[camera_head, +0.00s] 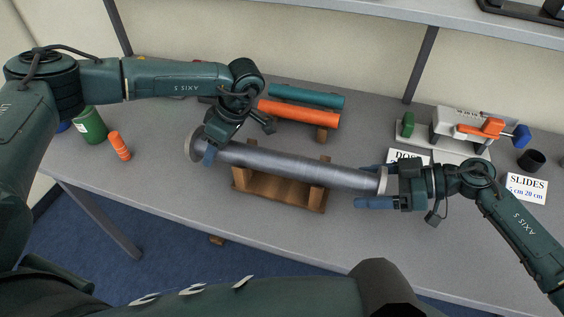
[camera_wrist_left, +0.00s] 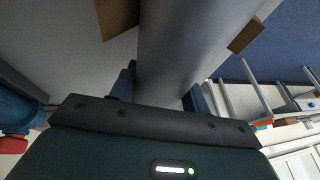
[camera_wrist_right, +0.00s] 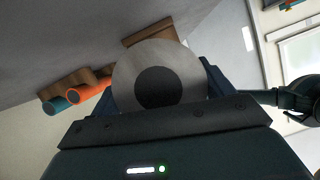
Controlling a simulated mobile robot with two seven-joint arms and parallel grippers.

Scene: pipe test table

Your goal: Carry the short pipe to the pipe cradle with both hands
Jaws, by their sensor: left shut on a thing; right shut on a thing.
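The short pipe (camera_head: 290,164) is a grey metal tube with a wider flange at each end. In the head view it lies across the wooden pipe cradle (camera_head: 280,190), over its upper part; I cannot tell whether it touches. My left gripper (camera_head: 210,150) is shut on the pipe near its left end, and the pipe fills the jaws in the left wrist view (camera_wrist_left: 185,60). My right gripper (camera_head: 378,187) is shut on the pipe's right end. The right wrist view shows the round end flange (camera_wrist_right: 158,76) with its dark bore between the fingers.
Behind the pipe, a teal tube (camera_head: 305,96) and an orange tube (camera_head: 298,113) rest on a wooden rack. The front table edge is clear.

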